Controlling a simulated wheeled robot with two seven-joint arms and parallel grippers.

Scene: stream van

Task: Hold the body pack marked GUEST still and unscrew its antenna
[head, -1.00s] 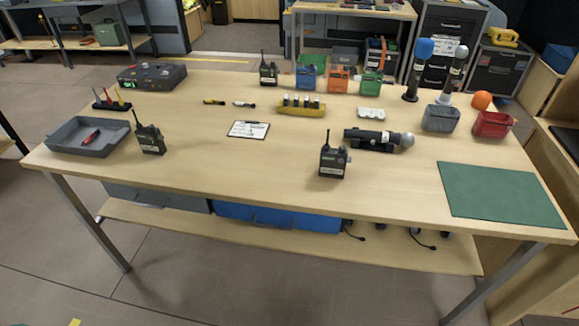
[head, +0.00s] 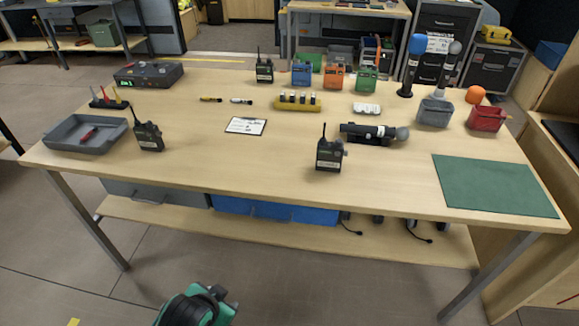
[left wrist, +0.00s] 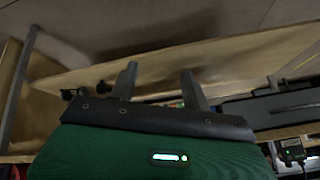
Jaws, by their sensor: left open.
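Three black body packs with short antennas stand upright on the table: one at the left (head: 149,138), one at the front middle (head: 329,156) and one at the back (head: 265,72). Their pale labels are too small to read, so I cannot tell which is marked GUEST. My left gripper shows in the left wrist view (left wrist: 158,84), its two fingers apart with nothing between them. It is away from the packs. A green and black part of my own arm shows at the bottom of the head view, below the table's front edge. My right gripper is in no view.
The wooden table (head: 270,180) holds a grey tray (head: 60,136), a white card (head: 246,125), a microphone in a black holder (head: 370,133) and a green mat (head: 495,186). Grey and red bins stand at the right. The front strip between the left and middle packs is clear.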

